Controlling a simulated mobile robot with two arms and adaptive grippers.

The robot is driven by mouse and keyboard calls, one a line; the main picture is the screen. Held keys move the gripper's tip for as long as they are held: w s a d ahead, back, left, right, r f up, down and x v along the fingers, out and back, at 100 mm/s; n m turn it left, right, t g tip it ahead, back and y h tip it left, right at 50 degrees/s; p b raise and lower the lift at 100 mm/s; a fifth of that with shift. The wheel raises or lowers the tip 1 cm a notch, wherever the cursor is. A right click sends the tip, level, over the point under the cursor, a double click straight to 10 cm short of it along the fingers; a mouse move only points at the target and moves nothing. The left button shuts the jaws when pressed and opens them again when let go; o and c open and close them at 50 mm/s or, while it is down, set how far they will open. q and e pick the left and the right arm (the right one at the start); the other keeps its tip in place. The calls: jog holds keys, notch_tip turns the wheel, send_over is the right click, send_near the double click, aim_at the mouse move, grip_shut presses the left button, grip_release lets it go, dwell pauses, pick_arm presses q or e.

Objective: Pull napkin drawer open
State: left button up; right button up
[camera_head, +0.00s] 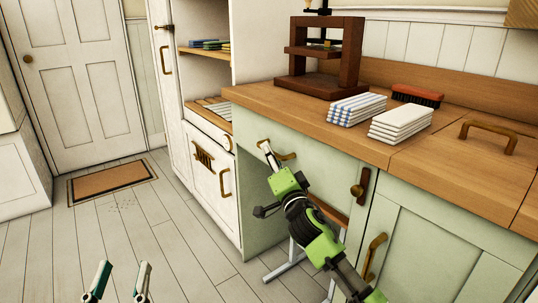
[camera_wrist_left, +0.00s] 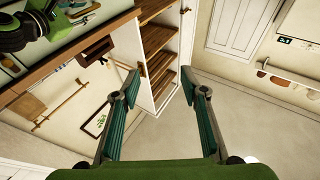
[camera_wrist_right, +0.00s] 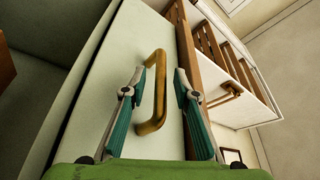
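The pale green drawer front (camera_head: 309,152) is under the wooden counter, with a brass bow handle (camera_head: 286,157). No gap shows at its top edge. My right gripper (camera_head: 267,150) is at this handle.
Striped napkins (camera_head: 357,109) and white napkins (camera_head: 401,124) lie stacked on the counter (camera_head: 285,105), near a brush (camera_head: 417,95) and a wooden press (camera_head: 318,85). A white cabinet (camera_head: 176,150) with open shelves stands left.

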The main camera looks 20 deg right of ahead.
pick_arm(q)
jog(key=shift+s+r+t+h, duration=0.15)
jog(key=shift+r+t, duration=0.05)
jog(key=shift+r, duration=0.25)
jog(key=shift+s+r+t+h, duration=0.15)
jog(key=shift+r+t, duration=0.05)
jog(key=shift+r, duration=0.25)
pick_arm(e)
jog(key=shift+x, duration=0.9)
grip_shut()
pick_arm(q)
jog(key=shift+f, duration=0.1)
